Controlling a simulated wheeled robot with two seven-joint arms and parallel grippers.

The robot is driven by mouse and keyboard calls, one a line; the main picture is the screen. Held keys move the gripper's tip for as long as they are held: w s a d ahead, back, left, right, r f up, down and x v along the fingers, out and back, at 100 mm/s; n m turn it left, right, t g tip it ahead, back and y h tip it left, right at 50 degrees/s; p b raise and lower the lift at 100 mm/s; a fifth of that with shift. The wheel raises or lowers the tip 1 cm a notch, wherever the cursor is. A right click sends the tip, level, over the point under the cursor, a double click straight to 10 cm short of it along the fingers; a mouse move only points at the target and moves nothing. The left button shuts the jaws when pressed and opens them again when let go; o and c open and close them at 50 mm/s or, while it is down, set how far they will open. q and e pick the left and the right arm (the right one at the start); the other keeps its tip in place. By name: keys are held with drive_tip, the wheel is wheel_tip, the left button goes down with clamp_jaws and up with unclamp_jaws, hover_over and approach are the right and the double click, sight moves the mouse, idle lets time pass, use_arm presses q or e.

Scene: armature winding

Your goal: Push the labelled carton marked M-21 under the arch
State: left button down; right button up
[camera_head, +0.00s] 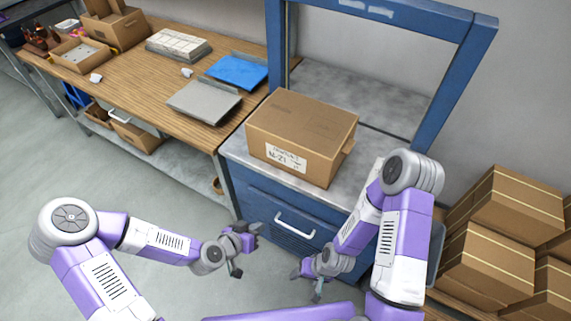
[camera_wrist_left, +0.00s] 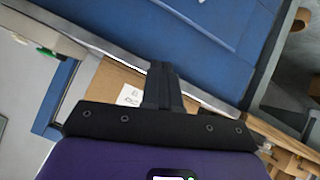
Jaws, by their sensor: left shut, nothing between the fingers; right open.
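The brown labelled carton (camera_head: 318,118) sits on the grey metal top (camera_head: 235,147) of a blue cabinet, in front of the blue arch (camera_head: 447,85). Its white label (camera_head: 286,157) faces me and appears to read M-21. The carton also shows partly in the left wrist view (camera_wrist_left: 112,78), behind my fingers. My left gripper (camera_head: 246,248) is shut and empty, in front of the cabinet and below the carton, apart from it. It also shows shut in the left wrist view (camera_wrist_left: 160,75). My right gripper (camera_head: 308,284) is open and empty, low near the cabinet front.
A wooden workbench (camera_head: 150,85) on the left holds a grey panel (camera_head: 203,101), a blue tray (camera_head: 238,71) and boxes. The cabinet has a white handle (camera_head: 294,224). Several cartons (camera_head: 487,262) are stacked at the right. The metal surface under the arch looks clear.

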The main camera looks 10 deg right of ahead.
use_arm(q)
drive_tip(key=w+r+m+t+b, duration=0.2)
drive_tip(key=w+r+m+t, duration=0.1)
drive_tip(key=w+r, duration=0.15)
drive_tip(key=w+d+r+b, duration=0.1)
drive_tip(key=w+d, duration=0.6)
drive_tip(key=w, duration=0.3)
drive_tip(key=shift+w+r+t+h+b, duration=0.15)
drive_tip(key=shift+w+t+h+b, duration=0.1)
drive_tip(key=shift+t+h+b, duration=0.1)
use_arm(e)
wheel_tip(320, 180, down, 5)
drive_tip(key=shift+w+r, duration=0.1)
drive_tip(key=shift+r, duration=0.05)
